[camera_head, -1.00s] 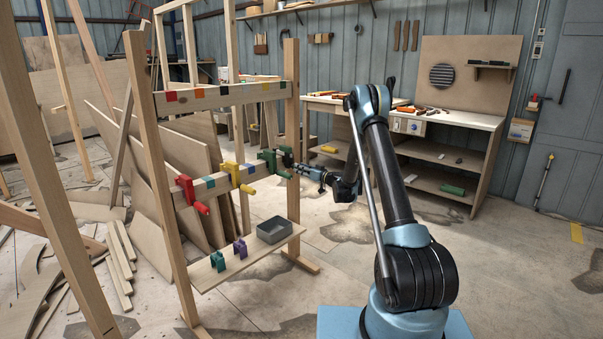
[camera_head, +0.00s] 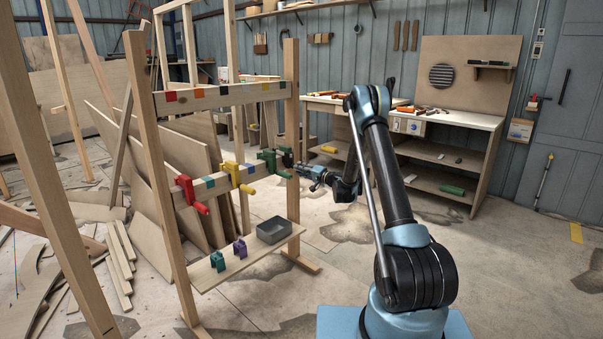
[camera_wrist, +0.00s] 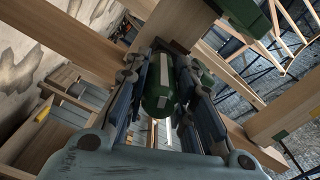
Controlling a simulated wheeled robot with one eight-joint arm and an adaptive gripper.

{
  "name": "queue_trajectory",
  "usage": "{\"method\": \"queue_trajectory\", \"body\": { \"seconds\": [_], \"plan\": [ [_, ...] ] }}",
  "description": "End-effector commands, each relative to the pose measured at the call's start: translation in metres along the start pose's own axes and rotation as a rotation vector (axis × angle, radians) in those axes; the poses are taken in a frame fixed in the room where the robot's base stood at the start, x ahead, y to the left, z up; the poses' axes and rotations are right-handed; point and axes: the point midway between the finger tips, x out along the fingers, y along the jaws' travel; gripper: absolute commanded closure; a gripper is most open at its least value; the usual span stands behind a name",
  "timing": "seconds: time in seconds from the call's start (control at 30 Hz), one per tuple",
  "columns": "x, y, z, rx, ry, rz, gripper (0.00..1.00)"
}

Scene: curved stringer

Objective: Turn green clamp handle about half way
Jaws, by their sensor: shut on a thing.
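The green clamp (camera_head: 268,158) sits on the middle rail of the wooden frame, at the right end of the row. In the wrist view its body (camera_wrist: 243,14) shows at the top, against the wood. Its green handle (camera_wrist: 158,92), with a pale stripe along it, lies between my gripper's fingers. My gripper (camera_head: 292,163) is at the clamp's right side and shut on the handle; in the wrist view the fingers (camera_wrist: 162,100) flank it on both sides. A yellow clamp (camera_head: 238,174) and a red clamp (camera_head: 190,192) sit further left on the same rail.
A lower shelf (camera_head: 215,276) of the frame carries a grey bin (camera_head: 273,230), a teal clamp (camera_head: 217,261) and a purple clamp (camera_head: 240,247). The frame's right post (camera_head: 291,120) stands close to my gripper. A workbench (camera_head: 455,119) is behind my arm. The floor at right is open.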

Motion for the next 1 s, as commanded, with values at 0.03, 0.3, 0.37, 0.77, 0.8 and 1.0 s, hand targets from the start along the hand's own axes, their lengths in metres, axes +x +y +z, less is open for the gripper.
{"method": "queue_trajectory", "body": {
  "seconds": [0.03, 0.3, 0.37, 0.77, 0.8, 1.0],
  "plan": [
    [-0.0005, 0.0009, -0.0005, 0.037, 0.001, 0.001, 1.0],
    [-0.0006, 0.0017, -0.0005, 0.239, 0.001, 0.001, 1.0],
    [-0.0007, 0.0018, -0.0005, 0.272, 0.002, 0.001, 1.0],
    [-0.0007, 0.0022, -0.0005, 0.39, 0.002, 0.001, 1.0],
    [-0.0007, 0.0022, -0.0005, 0.393, 0.002, 0.001, 1.0],
    [-0.0007, 0.0021, -0.0005, 0.396, 0.002, 0.001, 1.0]
  ]
}}
